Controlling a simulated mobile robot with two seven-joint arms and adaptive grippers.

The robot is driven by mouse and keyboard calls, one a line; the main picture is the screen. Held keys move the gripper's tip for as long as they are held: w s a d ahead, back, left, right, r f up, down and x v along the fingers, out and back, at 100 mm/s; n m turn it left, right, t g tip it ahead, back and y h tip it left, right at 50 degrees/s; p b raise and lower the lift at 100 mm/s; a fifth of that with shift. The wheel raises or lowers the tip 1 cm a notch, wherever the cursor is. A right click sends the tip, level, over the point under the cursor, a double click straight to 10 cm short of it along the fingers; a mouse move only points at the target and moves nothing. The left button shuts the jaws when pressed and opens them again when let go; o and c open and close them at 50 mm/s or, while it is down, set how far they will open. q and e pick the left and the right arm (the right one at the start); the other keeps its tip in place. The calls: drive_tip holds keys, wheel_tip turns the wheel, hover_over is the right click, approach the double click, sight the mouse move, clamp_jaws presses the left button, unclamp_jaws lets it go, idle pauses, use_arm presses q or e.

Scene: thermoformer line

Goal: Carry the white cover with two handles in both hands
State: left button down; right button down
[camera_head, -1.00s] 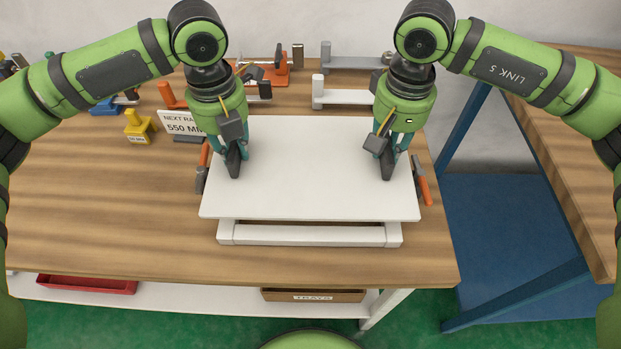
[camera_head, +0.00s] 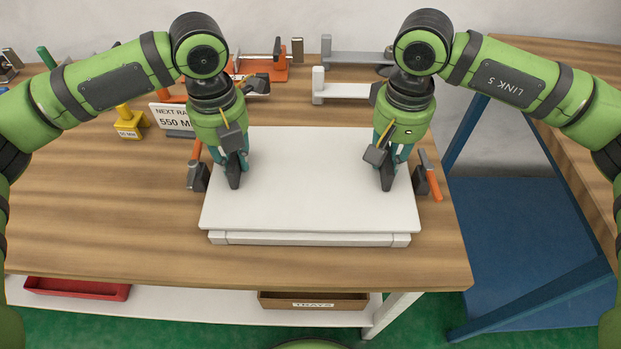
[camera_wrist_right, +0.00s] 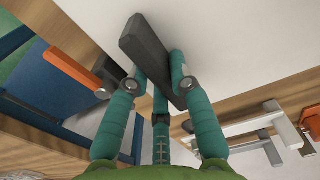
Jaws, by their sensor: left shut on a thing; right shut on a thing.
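The white cover (camera_head: 310,180) is a flat panel lying level over a white frame (camera_head: 310,239) on the wooden bench. Only the frame's front edge shows below it; whether they touch I cannot tell. My left gripper (camera_head: 235,180) is shut on the dark left handle (camera_head: 233,173), and my right gripper (camera_head: 387,182) is shut on the dark right handle (camera_head: 387,176). In the right wrist view, the teal fingers of my right gripper (camera_wrist_right: 158,72) stand on both sides of the dark handle bar (camera_wrist_right: 147,48).
Orange-handled clamps (camera_head: 195,150) (camera_head: 430,175) stand close beside the cover's left and right edges. Behind are a sign (camera_head: 178,117), a yellow block (camera_head: 129,124) and grey-white brackets (camera_head: 345,90). The bench's left part (camera_head: 90,200) is clear. A blue stand (camera_head: 520,240) is at right.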

use_arm(q)
drive_tip(key=c, duration=1.1)
unclamp_jaws()
drive_tip(key=shift+a, duration=0.1)
use_arm(e)
drive_tip(key=c, duration=1.1)
unclamp_jaws()
drive_tip(key=shift+d, duration=0.1)
use_arm(q)
drive_tip(key=shift+r, duration=0.1)
use_arm(e)
drive_tip(key=shift+r, duration=0.25)
use_arm(q)
wheel_tip(320, 180, up, 12)
drive_tip(key=shift+f, duration=0.1)
use_arm(e)
wheel_tip(320, 180, up, 12)
drive_tip(key=shift+f, duration=0.2)
